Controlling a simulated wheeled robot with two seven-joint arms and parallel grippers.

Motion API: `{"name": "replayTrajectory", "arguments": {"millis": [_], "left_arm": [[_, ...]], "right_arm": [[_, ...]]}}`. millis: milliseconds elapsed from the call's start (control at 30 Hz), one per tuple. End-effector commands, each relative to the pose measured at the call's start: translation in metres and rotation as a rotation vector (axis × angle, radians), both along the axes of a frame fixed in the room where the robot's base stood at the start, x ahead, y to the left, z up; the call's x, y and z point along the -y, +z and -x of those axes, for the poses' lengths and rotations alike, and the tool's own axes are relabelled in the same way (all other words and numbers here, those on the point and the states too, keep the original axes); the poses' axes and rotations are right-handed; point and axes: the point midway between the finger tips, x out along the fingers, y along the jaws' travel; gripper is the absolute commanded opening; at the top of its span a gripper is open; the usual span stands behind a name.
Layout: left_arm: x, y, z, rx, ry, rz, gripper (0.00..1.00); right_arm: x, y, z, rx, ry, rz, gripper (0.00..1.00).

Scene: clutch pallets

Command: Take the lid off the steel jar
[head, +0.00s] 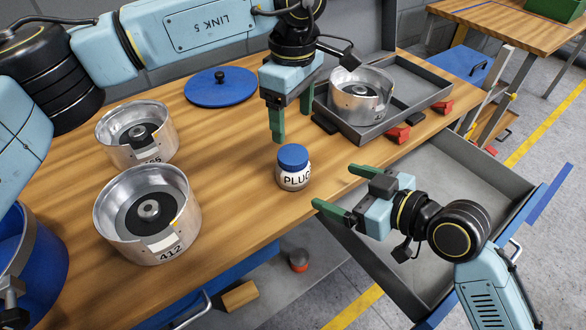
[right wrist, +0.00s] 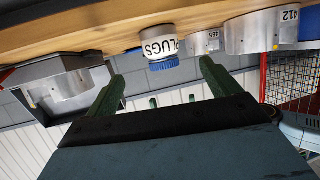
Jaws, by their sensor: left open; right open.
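The steel jar (head: 291,180), labelled PLUGS, stands upright near the front edge of the wooden bench with its blue lid (head: 292,157) on. It appears upside down in the right wrist view, with jar (right wrist: 158,46) and lid (right wrist: 163,66) lying between the fingers in the picture. My left gripper (head: 291,122) is open and empty, pointing down above and behind the jar. My right gripper (head: 334,187) is open and empty, to the jar's right beyond the bench's front edge, its fingers pointing towards the jar. Neither gripper visibly touches the jar.
Two metal housings, 465 (head: 137,132) and 412 (head: 148,214), stand left of the jar. A large blue knobbed disc (head: 220,87) lies behind. A grey tray (head: 433,92) holding another housing (head: 360,93) and red blocks (head: 396,136) are at right. An open drawer (head: 447,180) juts out below.

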Motion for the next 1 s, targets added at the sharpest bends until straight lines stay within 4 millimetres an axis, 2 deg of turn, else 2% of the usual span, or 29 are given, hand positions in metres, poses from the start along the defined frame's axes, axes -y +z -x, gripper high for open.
{"name": "replayTrajectory", "arguments": {"millis": [167, 667, 1000], "left_arm": [[0.0, 0.0, 0.0, -0.001, 0.001, 0.001, 0.72], [0.0, 0.0, 0.0, -0.002, 0.001, 0.003, 0.72], [0.0, 0.0, 0.0, -0.002, 0.001, 0.003, 0.72]], "right_arm": [[-0.011, -0.005, -0.011, 0.0, -0.002, -0.004, 0.89], [-0.076, -0.037, -0.069, -0.001, -0.001, -0.003, 0.89], [-0.092, -0.046, -0.085, 0.0, -0.001, 0.0, 0.89]]}}
